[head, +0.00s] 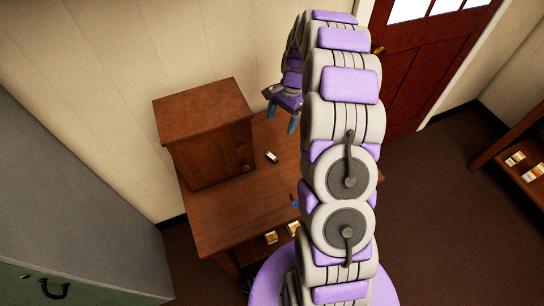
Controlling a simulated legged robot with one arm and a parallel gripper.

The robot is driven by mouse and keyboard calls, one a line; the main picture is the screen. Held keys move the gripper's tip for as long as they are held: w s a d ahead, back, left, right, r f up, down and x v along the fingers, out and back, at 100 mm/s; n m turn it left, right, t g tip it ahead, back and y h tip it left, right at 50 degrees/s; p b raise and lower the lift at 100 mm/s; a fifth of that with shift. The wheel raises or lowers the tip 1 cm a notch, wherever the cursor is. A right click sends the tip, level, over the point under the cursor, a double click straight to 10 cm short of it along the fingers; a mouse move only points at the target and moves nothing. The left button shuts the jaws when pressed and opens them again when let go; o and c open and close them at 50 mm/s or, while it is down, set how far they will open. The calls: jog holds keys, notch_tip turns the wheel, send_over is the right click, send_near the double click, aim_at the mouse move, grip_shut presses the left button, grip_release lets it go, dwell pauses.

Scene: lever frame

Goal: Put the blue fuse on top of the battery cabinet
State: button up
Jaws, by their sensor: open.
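A small blue piece (295,204), likely the blue fuse, lies on the wooden table (225,222), close to the left side of my arm in the picture. It is small and partly hard to make out. My gripper (281,109) is open and empty above the table's far part, beyond the blue piece and apart from it. A wooden cabinet (207,133) with a small knob stands on the table at its left. A large grey cabinet (65,195) with a green front and dark handle stands at the far left. I cannot tell which one is the battery cabinet.
A small white and dark item (272,157) lies on the table right of the wooden cabinet. Small orange and white boxes (270,237) sit low at the table's near edge. A shelf with similar boxes (515,159) stands right. A red door (425,60) is behind.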

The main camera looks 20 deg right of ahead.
jog(key=b, duration=0.2)
send_over(272, 156)
jog(key=w+d, duration=0.1)
notch_tip(272, 156, down, 10)
jog(key=shift+r, duration=0.25)
jog(key=b+x, duration=0.1)
jog(key=x, duration=0.1)
jog(key=d+b+x, duration=0.1)
jog(key=x, duration=0.2)
jog(key=shift+f, duration=0.15)
jog(key=shift+s+a+f, duration=0.1)
jog(key=shift+f, duration=0.3)
jog(key=shift+r, duration=0.1)
jog(key=shift+c, duration=0.2)
jog(key=c, duration=1.2)
jog(key=shift+o, duration=0.2)
jog(key=shift+r, duration=0.15)
